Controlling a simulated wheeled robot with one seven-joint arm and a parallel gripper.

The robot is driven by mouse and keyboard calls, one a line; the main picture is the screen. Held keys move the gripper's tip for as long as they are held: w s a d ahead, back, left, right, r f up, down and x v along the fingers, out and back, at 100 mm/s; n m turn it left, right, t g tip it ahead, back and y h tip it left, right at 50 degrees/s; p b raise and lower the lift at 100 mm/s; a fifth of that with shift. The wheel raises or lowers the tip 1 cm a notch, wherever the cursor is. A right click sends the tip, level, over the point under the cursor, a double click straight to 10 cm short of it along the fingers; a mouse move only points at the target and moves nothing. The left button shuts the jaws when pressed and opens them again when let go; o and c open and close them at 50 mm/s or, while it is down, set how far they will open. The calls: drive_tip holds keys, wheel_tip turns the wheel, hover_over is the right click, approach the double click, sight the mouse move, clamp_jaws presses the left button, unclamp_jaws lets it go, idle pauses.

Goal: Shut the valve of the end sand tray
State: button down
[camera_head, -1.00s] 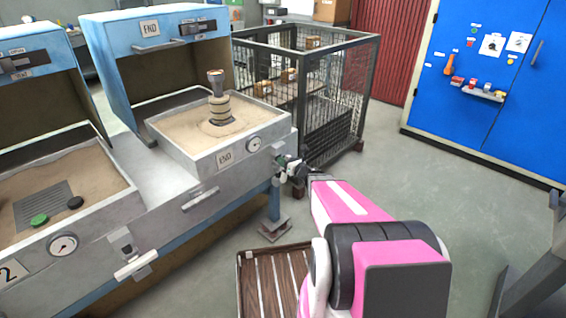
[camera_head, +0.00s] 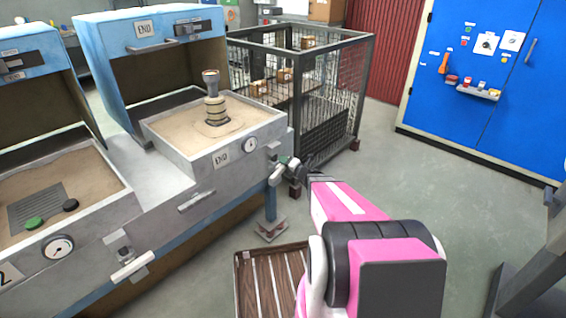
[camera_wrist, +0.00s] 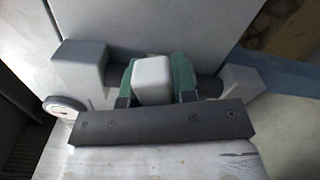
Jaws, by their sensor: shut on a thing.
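The end sand tray (camera_head: 195,153) is a grey metal box of sand with an END label and a round gauge on its front. Its valve (camera_head: 272,152) sits at the tray's front right corner, with a pale handle (camera_head: 278,176) beside my gripper (camera_head: 291,165). In the wrist view my gripper (camera_wrist: 155,84) has its green-padded fingers shut on the pale block-shaped valve handle (camera_wrist: 152,78). Grey valve parts (camera_wrist: 80,66) show on both sides of it. My arm and the gripper partly hide the valve in the head view.
A sand tray marked 2 (camera_head: 100,213) stands at left with its own pale valve lever (camera_head: 132,266). A wire cage (camera_head: 368,75) stands behind the end tray. A slatted wooden pallet (camera_head: 240,275) lies on the floor below. Open floor lies at right before the blue cabinet (camera_head: 470,130).

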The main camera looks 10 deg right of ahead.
drive_tip(key=shift+s+f+m, duration=0.1)
drive_tip(key=shift+f+m, duration=0.3)
drive_tip(key=shift+m, duration=0.65)
drive_tip(key=shift+f+m, duration=0.35)
drive_tip(key=shift+m, duration=0.7)
drive_tip(key=c, duration=0.9)
unclamp_jaws()
drive_tip(key=shift+d, duration=0.1)
drive_tip(key=v, duration=1)
drive_tip(key=shift+s+d, duration=0.2)
drive_tip(key=shift+s, duration=0.15)
drive_tip(key=shift+a, duration=0.1)
